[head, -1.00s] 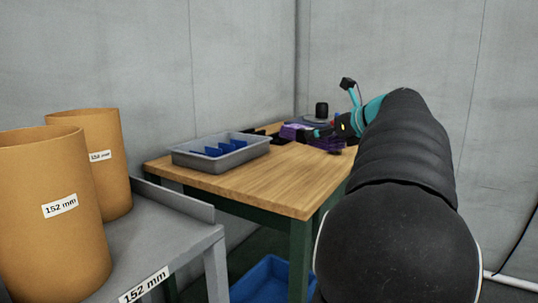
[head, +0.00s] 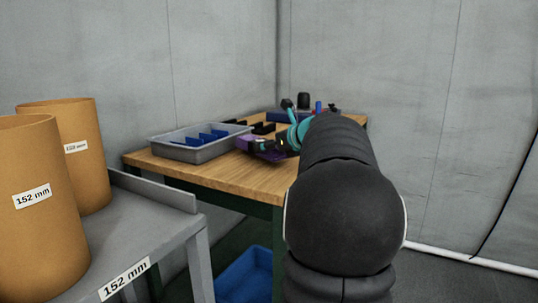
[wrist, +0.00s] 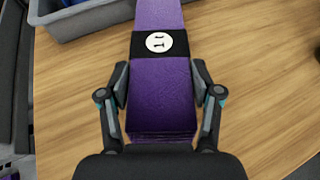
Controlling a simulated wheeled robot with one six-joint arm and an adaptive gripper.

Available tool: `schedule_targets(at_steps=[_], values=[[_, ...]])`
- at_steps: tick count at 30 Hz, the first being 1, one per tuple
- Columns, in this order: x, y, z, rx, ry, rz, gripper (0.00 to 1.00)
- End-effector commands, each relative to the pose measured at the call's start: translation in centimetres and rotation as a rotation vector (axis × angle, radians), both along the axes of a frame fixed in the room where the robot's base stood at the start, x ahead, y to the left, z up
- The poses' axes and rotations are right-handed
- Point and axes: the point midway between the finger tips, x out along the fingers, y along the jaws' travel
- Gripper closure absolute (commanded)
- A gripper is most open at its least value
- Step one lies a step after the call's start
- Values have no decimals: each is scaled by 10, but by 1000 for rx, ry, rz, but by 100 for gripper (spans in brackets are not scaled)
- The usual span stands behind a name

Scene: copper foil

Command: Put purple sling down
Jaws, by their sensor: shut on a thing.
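The purple sling (wrist: 162,95) is a folded purple bundle with a black band and a round white label. In the wrist view it runs lengthwise between the two fingers of my gripper (wrist: 160,78), which is shut on its sides. In the head view the sling (head: 246,143) shows as a small purple shape by my gripper (head: 275,146), over the wooden table (head: 230,177) just right of the grey tray. My arm hides part of it. I cannot tell whether its underside touches the wood.
The grey tray (head: 196,153) with blue dividers stands on the table's left side. Black holders and dark items stand toward the back. Bare wood lies in front of the tray. A grey shelf (head: 150,225) with orange cylinders (head: 80,170) is at left; a blue bin (head: 245,275) is below.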

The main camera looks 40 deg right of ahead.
Motion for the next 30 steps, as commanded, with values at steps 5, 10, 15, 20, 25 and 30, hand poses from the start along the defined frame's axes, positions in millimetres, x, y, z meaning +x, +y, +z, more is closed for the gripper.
schedule_targets(at_steps=[5,10,15,20,25,30], values=[[0,0,-20,1,-1,0,86],[0,0,-19,-1,-1,0,86],[0,0,-23,0,-1,0,86],[0,0,-23,0,0,0,11],[0,0,-23,0,0,0,11],[0,0,-20,0,0,0,11]])
